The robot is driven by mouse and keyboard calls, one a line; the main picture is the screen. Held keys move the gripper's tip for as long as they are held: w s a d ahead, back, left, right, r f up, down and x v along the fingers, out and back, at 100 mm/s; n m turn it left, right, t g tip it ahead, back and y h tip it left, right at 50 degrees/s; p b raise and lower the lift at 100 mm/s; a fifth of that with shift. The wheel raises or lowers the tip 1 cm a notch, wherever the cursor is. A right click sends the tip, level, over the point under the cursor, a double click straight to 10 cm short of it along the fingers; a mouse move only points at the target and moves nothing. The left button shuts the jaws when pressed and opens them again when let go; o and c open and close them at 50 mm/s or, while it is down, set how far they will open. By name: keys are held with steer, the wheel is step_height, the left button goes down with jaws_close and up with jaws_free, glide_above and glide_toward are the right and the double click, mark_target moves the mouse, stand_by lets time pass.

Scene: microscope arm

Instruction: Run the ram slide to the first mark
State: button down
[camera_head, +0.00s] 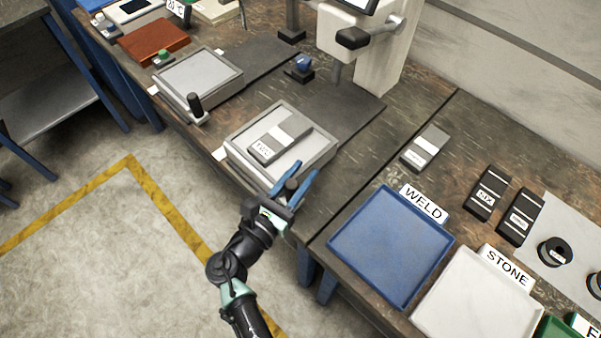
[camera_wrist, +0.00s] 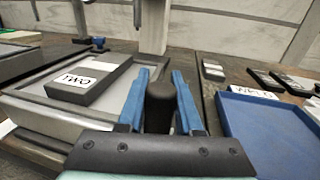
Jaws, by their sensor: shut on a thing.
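A grey slide (camera_head: 317,160) with a raised rim sits at the table's front edge, and it also shows in the wrist view (camera_wrist: 40,115). A dark block labelled TWO (camera_head: 264,150) with a white band lies on it; the block shows in the wrist view (camera_wrist: 88,84). A black upright knob (camera_wrist: 160,105) stands at the slide's right front corner. My gripper (camera_head: 297,180) has its blue fingers on either side of this knob and is shut on it. The knob is partly hidden by the fingers in the head view. No mark lines can be made out.
A second grey slide (camera_head: 200,78) with its own black knob (camera_head: 195,104) lies to the left. A pale column (camera_head: 385,50) stands behind. The blue WELD tray (camera_head: 390,245) and white STONE tray (camera_head: 475,305) are close on the right. Open floor lies in front.

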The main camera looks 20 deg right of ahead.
steer(key=b+x, duration=0.1)
steer(key=x, duration=0.3)
steer(key=s+b+x, duration=0.1)
steer(key=x, duration=0.4)
steer(key=s+d+b+x, duration=0.1)
steer(key=x, duration=0.3)
steer(key=shift+d, duration=0.25)
steer(key=c, duration=0.6)
jaws_free()
steer(key=shift+a, duration=0.1)
steer(key=v, duration=1.2)
steer(key=shift+s+a+p, duration=0.3)
